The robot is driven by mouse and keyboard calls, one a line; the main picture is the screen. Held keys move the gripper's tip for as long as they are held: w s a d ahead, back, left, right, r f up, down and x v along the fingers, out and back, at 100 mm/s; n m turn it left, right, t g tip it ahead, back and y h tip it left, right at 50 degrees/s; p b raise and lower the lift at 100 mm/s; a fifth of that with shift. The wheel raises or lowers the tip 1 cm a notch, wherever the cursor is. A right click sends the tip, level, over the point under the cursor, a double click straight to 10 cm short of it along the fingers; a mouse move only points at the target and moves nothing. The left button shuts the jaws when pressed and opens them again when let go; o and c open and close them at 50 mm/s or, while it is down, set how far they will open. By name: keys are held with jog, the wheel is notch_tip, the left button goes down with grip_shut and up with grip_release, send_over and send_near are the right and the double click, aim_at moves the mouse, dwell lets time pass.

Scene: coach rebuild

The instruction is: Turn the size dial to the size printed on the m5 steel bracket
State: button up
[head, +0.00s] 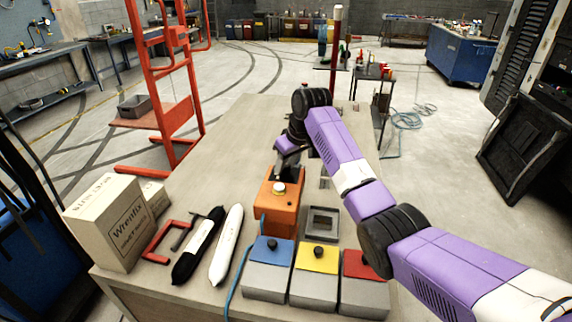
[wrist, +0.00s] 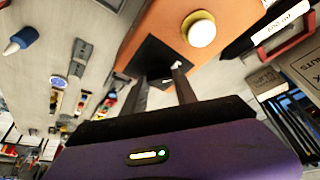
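An orange box (head: 277,213) stands on the workbench with a cream round knob (head: 279,188) on top; the knob also shows in the wrist view (wrist: 201,32). A black panel (wrist: 160,58) with a small white mark is on the box; the size dial is not clearly distinguishable there. My gripper (wrist: 164,72) is at this panel, its two fingers apart, with a dark area between the tips. I cannot tell whether they touch anything. A grey square metal piece (head: 322,222) lies right of the box. No printed m5 is readable, so I cannot identify the bracket.
Grey bins with blue (head: 270,250), yellow (head: 317,258) and red (head: 365,264) tops line the near edge. A black tube (head: 198,246), a white tube (head: 226,245), a red clamp (head: 168,240) and a cardboard box (head: 110,222) are left. The bench's far left is clear.

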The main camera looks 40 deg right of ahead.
grip_shut()
jog(key=m, duration=0.2)
jog(key=m+h, duration=0.2)
jog(key=m, duration=0.1)
jog(key=shift+a+m+g, duration=0.25)
jog(key=shift+m+g, duration=0.05)
jog(key=m, duration=0.2)
jog(key=m+g+h, duration=0.1)
jog(key=m, duration=0.2)
jog(key=shift+w+a, duration=0.1)
jog(key=shift+w, duration=0.1)
jog(key=m+g+b, duration=0.1)
jog(key=m, duration=0.1)
jog(key=m+g+h+b, duration=0.1)
jog(key=m, duration=0.1)
jog(key=shift+w+f+m, duration=0.1)
jog(key=shift+f+m, duration=0.05)
jog(key=shift+m, duration=0.25)
jog(key=m+g+b, duration=0.1)
jog(key=m+b, duration=0.3)
jog(key=shift+g, duration=0.3)
jog(key=shift+m+b, duration=0.3)
jog(key=shift+r, duration=0.2)
